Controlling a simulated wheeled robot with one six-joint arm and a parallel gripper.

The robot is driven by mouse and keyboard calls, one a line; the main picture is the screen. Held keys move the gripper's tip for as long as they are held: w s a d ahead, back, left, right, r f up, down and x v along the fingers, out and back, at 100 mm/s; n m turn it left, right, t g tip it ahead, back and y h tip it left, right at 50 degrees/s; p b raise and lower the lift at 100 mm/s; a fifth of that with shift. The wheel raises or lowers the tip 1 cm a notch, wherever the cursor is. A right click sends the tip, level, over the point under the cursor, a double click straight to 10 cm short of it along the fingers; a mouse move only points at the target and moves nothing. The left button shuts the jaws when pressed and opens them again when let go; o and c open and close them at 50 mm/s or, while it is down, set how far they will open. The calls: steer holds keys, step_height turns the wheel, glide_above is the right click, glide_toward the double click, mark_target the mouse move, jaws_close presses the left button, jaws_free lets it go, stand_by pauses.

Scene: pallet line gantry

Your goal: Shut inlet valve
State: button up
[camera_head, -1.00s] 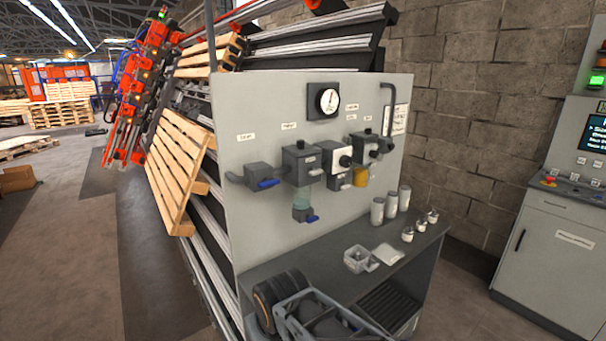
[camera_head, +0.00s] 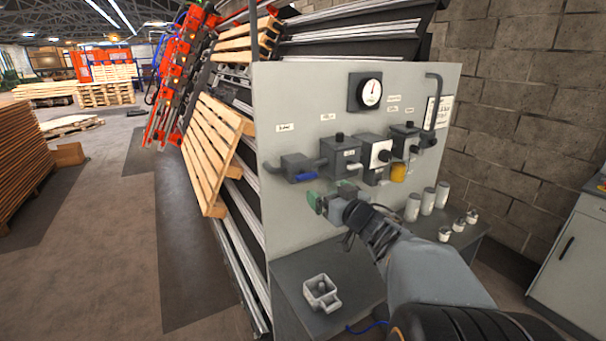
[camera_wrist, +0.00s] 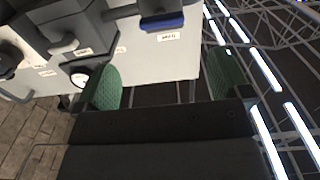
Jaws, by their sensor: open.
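The inlet valve is a grey block (camera_head: 297,164) at the left end of the panel's row of fittings. Its blue lever (camera_head: 306,177) lies roughly along the pipe line, at the lower front of the block. In the wrist view the blue lever (camera_wrist: 163,22) shows at the top, beyond the gap between the fingers. My gripper (camera_head: 324,200), with green finger pads, is open and empty, just below and right of the lever in the head view. In the wrist view my gripper (camera_wrist: 165,82) shows its pads wide apart, with nothing between them.
Right of the valve sit a grey filter unit (camera_head: 340,154), a regulator with a white face (camera_head: 379,153) and a yellow-bowled unit (camera_head: 398,172). A gauge (camera_head: 370,92) is above. The bench below holds a small tub (camera_head: 320,292) and several canisters (camera_head: 427,201). A pallet (camera_head: 212,151) leans at the left.

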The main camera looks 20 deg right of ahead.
mark_target(309, 178)
steer(key=w, duration=0.4)
steer(key=w+a+p, duration=0.1)
steer(key=w, duration=0.8)
steer(key=shift+a, duration=0.3)
steer(key=shift+c, duration=0.2)
steer(key=c, duration=0.9)
